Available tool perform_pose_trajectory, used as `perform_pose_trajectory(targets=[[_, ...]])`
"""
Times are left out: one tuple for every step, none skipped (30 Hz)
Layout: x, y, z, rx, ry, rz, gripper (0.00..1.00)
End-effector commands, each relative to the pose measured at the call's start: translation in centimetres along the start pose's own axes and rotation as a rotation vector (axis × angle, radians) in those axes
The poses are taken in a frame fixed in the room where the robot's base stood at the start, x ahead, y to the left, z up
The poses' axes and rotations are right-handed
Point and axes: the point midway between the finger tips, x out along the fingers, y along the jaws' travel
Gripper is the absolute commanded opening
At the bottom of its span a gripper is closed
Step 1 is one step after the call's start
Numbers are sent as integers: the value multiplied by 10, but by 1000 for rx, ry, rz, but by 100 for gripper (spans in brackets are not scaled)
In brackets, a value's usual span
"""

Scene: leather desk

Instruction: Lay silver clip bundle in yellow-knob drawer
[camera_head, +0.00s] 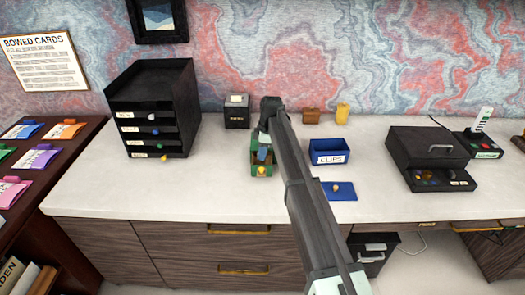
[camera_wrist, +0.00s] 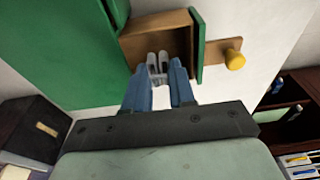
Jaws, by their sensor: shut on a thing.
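A small green drawer box (camera_head: 255,155) stands on the desk left of my arm; it fills the upper left of the wrist view (camera_wrist: 55,60). Its yellow-knob drawer (camera_wrist: 198,58) is pulled open, with a brown interior and a green front. The yellow knob (camera_wrist: 235,60) also shows in the head view (camera_head: 261,170). My gripper (camera_wrist: 158,80), with blue fingers, is shut on the silver clip bundle (camera_wrist: 158,62). The bundle is over or within the drawer opening; whether it touches the floor of the drawer I cannot tell. The bundle is hidden in the head view.
A blue CLIPS bin (camera_head: 330,152) and a blue card (camera_head: 338,190) lie right of my arm. A black drawer tower (camera_head: 150,100) stands left. A black cube (camera_head: 237,112) is behind the green box. A black cash box (camera_head: 430,155) stands right. The white desktop's front left is clear.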

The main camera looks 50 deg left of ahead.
Motion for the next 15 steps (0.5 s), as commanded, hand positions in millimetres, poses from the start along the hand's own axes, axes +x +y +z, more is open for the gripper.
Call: perform_pose_trajectory(targets=[[0,0,0,0,0,0,0],[0,0,0,0,0,0,0],[0,0,0,0,0,0,0],[0,0,0,0,0,0,0],[0,0,0,0,0,0,0],[0,0,0,0,0,0,0],[0,0,0,0,0,0,0],[0,0,0,0,0,0,0],[0,0,0,0,0,0,25],[0,0,0,0,0,0,28],[0,0,0,0,0,0,31],[0,0,0,0,0,0,35],[0,0,0,0,0,0,38],[0,0,0,0,0,0,41],[0,0,0,0,0,0,44]])
